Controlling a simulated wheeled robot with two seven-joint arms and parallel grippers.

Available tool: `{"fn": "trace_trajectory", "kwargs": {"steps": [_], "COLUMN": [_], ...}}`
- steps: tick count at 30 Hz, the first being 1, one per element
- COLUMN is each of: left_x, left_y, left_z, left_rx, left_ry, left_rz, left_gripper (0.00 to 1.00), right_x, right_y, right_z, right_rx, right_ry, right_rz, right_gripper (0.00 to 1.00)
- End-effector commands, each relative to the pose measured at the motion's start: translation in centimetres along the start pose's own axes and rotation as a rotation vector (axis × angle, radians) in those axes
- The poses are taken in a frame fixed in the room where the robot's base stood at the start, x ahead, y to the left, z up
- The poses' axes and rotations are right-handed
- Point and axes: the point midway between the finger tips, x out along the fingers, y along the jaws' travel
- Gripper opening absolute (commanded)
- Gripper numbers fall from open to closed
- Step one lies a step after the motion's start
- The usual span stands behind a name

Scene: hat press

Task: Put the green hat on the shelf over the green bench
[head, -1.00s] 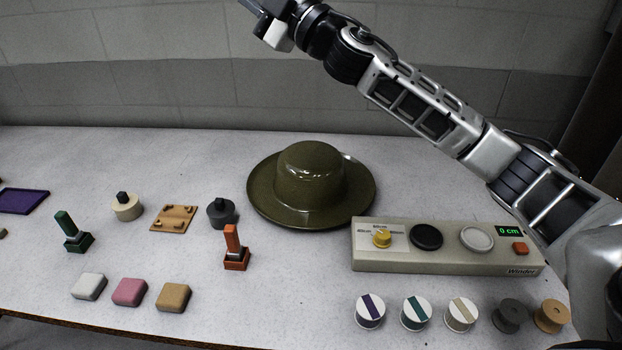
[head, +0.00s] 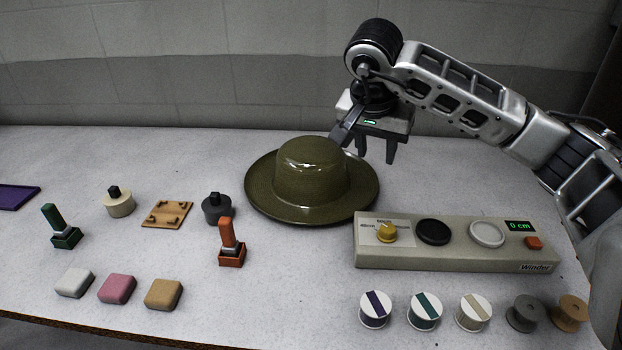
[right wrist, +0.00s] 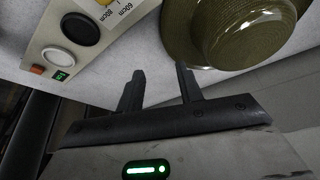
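The green hat (head: 311,172) is olive and shiny. It sits brim down, crown up, on the pale speckled table, behind the winder's left end. Its brim and crown also show at the top right of the right wrist view (right wrist: 232,35). My right gripper (head: 375,158) is open and empty, fingers pointing down, above and just beside the hat's right rear brim. In the right wrist view its two fingers (right wrist: 158,72) stand apart with only table between them. I see no contact with the hat. My left gripper, the shelf and the green bench are not in view.
The winder box (head: 455,246) with knobs stands front right, with several spools (head: 425,312) before it. A green stamp (head: 63,228), an orange stamp (head: 231,245), a wooden plate (head: 166,214) and coloured blocks (head: 117,289) lie left. The table behind the hat is clear up to the wall.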

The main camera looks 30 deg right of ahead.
Motion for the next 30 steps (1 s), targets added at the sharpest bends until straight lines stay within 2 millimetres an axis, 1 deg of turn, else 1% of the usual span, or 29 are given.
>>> {"fn": "trace_trajectory", "kwargs": {"steps": [9, 12, 15, 20, 26, 27, 30], "left_x": [-0.1, -0.1, -0.1, -0.1, -0.3, -0.3, -0.3], "left_y": [0.1, 0.1, 0.1, 0.1, 0.0, 0.0, 0.0], "left_z": [-0.1, -0.1, -0.1, -0.1, -0.1, 0.0, 0.1], "left_rx": [0.000, 0.000, 0.000, 0.001, 0.006, 0.007, 0.008], "left_ry": [0.001, 0.000, 0.000, -0.001, -0.009, -0.011, -0.013], "left_rz": [0.001, 0.001, 0.001, 0.001, -0.002, -0.003, -0.003], "left_gripper": [0.00, 0.00, 0.00, 0.00, 0.00, 0.00, 0.00], "right_x": [6.7, 8.4, 9.5, 10.3, 13.1, 13.7, 14.8], "right_y": [0.0, 0.0, -0.1, -0.2, -0.9, -0.9, -0.8], "right_z": [0.1, 0.1, 0.1, 0.0, -0.5, -0.5, -0.5], "right_rx": [0.001, 0.001, 0.002, 0.002, 0.002, 0.001, 0.001], "right_ry": [-0.005, -0.005, -0.005, -0.004, -0.007, -0.007, -0.004], "right_rz": [0.006, 0.003, 0.000, -0.001, 0.001, 0.002, 0.001], "right_gripper": [0.36, 0.36, 0.36, 0.36, 0.36, 0.36, 0.36]}}
